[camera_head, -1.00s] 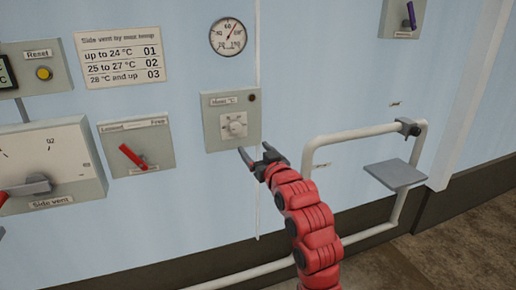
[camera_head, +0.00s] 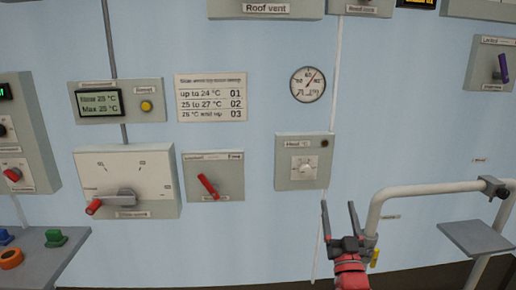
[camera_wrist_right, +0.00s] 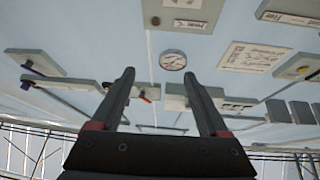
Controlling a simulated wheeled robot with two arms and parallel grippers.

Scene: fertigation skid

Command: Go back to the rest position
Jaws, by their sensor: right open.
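My right gripper (camera_head: 341,222) is open and empty at the lower right of the head view, pointing up, below and right of the heat dial box (camera_head: 304,172). Its two dark fingers (camera_wrist_right: 165,105) stand apart in the right wrist view with nothing between them. The red arm behind it shows only a little at the bottom edge. My left gripper is not in view.
A white pipe rail (camera_head: 425,190) with a grey shelf (camera_head: 475,238) is close to the right gripper's right. The side vent box (camera_head: 105,168), red lever box (camera_head: 229,163) and round gauge (camera_head: 307,84) are on the wall. A grey table (camera_head: 50,262) is at lower left.

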